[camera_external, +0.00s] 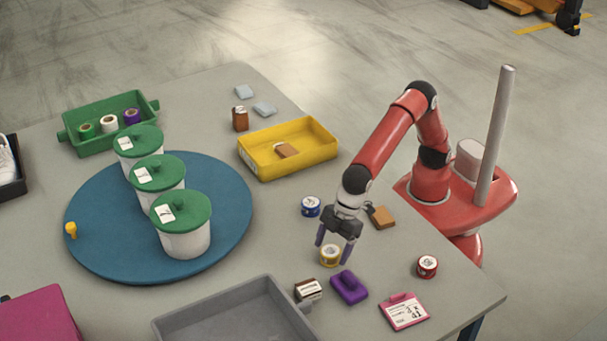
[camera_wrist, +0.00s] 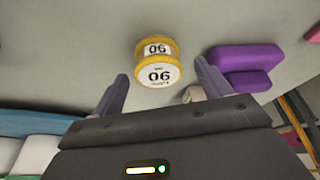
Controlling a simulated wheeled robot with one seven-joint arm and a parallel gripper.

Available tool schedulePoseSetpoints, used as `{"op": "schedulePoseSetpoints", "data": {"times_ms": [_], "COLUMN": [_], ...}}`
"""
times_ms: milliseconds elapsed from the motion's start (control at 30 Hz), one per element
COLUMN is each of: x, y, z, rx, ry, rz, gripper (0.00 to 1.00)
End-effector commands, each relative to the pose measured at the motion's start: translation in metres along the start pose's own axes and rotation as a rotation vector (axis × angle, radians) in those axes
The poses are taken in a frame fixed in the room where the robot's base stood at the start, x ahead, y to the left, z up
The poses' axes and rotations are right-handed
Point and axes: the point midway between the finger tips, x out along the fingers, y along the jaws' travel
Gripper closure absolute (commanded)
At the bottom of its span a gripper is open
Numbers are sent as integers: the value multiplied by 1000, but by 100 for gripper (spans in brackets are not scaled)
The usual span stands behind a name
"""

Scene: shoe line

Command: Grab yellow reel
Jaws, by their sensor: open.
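The yellow reel (camera_external: 330,256) has a white label and stands on the grey table near its front right part. In the wrist view the yellow reel (camera_wrist: 158,62) shows its label with the digits 06 or 90, ahead of and between the fingers. My gripper (camera_external: 337,244) is open, pointing down, with its purple fingers just above and around the reel in the external view. In the wrist view my gripper (camera_wrist: 162,88) has nothing between its fingers, and the reel lies beyond the tips. I cannot tell the exact height gap.
A purple block (camera_external: 349,287) and a brown-white box (camera_external: 308,290) lie close in front of the reel. A blue reel (camera_external: 311,207) is behind left, a red reel (camera_external: 427,267) to the right. A grey tray (camera_external: 187,324) stands front left.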

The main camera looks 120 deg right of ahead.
Motion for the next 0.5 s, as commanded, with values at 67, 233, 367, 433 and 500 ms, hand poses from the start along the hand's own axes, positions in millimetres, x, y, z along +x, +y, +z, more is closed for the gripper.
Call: {"op": "schedulePoseSetpoints", "data": {"times_ms": [67, 233, 367, 433, 500], "x": [11, 19, 19, 19, 19], "y": [0, 0, 0, 0, 0], "z": [0, 0, 0, 0, 0], "rx": [0, 1, 1, 1, 1], "ry": [-2, 0, 1, 1, 1], "rz": [1, 0, 0, 0, 0], "gripper": [23, 23, 23, 27, 36]}}
